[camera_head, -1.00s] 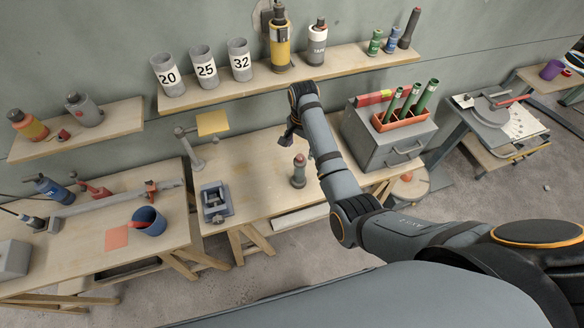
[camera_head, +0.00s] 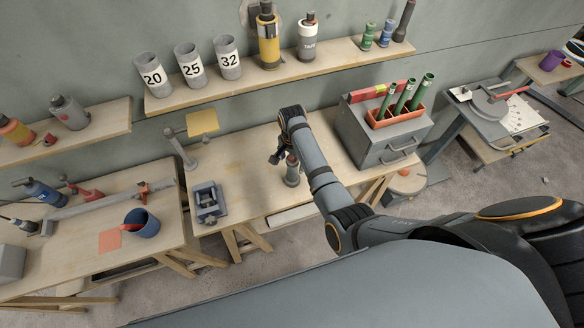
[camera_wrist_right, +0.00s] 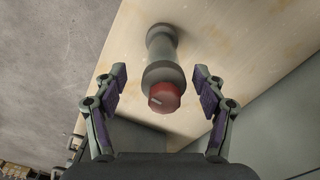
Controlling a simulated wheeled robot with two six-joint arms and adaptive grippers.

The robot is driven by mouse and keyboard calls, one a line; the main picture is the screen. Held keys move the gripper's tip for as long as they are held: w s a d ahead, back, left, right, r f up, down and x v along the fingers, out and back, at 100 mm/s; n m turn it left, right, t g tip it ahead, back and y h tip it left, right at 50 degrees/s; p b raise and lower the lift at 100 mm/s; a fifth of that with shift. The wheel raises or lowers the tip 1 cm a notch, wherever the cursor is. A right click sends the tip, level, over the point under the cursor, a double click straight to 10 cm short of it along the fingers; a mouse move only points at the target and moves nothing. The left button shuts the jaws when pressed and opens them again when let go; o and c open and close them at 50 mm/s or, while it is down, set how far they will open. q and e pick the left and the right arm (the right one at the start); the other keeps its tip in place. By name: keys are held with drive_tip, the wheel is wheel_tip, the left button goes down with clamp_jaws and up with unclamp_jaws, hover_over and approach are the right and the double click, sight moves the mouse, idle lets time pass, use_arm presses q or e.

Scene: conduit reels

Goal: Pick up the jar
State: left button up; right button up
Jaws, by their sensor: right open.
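The jar, a grey-green cylinder with a red cap, stands on the middle workbench. In the head view the jar (camera_head: 292,174) is partly hidden by my right arm and gripper. In the right wrist view the jar (camera_wrist_right: 162,52) has its red cap towards me, and its capped end shows between my fingers. My right gripper (camera_head: 279,154) is just above and beside the jar in the head view. In the wrist view the right gripper (camera_wrist_right: 160,72) is open, with one finger on each side and gaps to the jar. My left gripper is not in view.
A grey vise (camera_head: 208,203) stands left of the jar on the bench (camera_head: 245,180). A grey toolbox (camera_head: 385,140) with an orange tray of green tubes stands to the right. A wall shelf (camera_head: 205,92) with numbered cups and bottles is behind. The bench between vise and jar is clear.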

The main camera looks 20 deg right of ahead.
drive_tip(key=shift+w+d+f, duration=0.15)
drive_tip(key=shift+w+f, duration=0.25)
drive_tip(key=shift+f, duration=0.15)
drive_tip(key=shift+w+d+f, duration=0.15)
drive_tip(key=shift+w+f, duration=0.2)
drive_tip(key=shift+f, duration=0.2)
drive_tip(key=shift+s+r, duration=0.1)
drive_tip(key=shift+s+a+r, duration=0.15)
drive_tip(key=shift+s+a, duration=0.05)
drive_tip(key=shift+s, duration=0.05)
drive_tip(key=shift+c, duration=1.2)
drive_tip(key=shift+s+r, duration=0.15)
drive_tip(key=shift+s, duration=0.1)
drive_tip(key=c, duration=0.5)
drive_tip(key=shift+w, duration=0.1)
drive_tip(key=shift+c, duration=2.5)
drive_tip(key=shift+w, duration=0.1)
drive_tip(key=shift+c, duration=1.1)
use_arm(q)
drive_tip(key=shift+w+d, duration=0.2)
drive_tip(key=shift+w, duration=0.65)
use_arm(e)
clamp_jaws()
